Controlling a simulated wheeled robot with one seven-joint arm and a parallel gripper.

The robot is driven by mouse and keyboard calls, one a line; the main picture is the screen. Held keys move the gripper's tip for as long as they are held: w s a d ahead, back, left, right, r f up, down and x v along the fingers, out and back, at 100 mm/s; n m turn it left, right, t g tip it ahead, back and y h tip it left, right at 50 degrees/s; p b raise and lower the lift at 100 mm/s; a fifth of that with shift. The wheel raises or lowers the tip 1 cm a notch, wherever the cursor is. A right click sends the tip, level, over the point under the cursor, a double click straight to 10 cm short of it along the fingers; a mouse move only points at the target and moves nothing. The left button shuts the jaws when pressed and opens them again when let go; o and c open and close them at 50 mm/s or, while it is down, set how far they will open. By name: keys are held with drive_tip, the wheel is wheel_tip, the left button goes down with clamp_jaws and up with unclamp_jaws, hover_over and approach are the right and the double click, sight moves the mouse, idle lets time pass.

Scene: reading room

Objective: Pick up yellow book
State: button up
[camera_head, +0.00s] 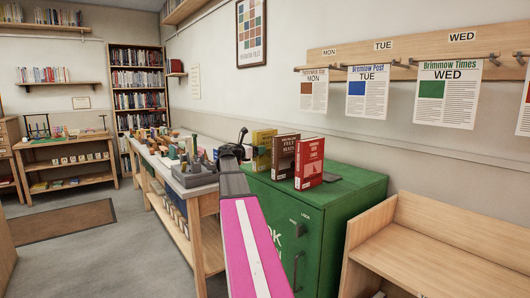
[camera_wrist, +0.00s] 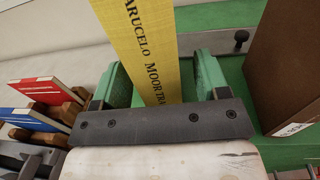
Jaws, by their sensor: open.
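The yellow book (camera_head: 264,142) stands upright on the green cabinet (camera_head: 340,198), at the left end of a row of books. In the wrist view the yellow book (camera_wrist: 145,40), with dark lettering on its spine, lies between the two green fingers of my gripper (camera_wrist: 160,80). The fingers are open, one on each side of the book, with a small gap visible at least on the right. In the head view my arm hides the lower left of the book and most of my gripper.
A brown book (camera_head: 285,155) and a red book (camera_head: 310,163) stand just right of the yellow one. The brown book (camera_wrist: 285,65) is close to the right finger in the wrist view. A cluttered wooden table (camera_head: 208,206) stands left; a wooden bench (camera_head: 430,250) stands right.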

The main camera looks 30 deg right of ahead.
drive_tip(key=shift+w+d, duration=0.2)
drive_tip(key=shift+d, duration=0.95)
drive_tip(key=c, duration=1.2)
clamp_jaws()
drive_tip(key=shift+r, duration=0.15)
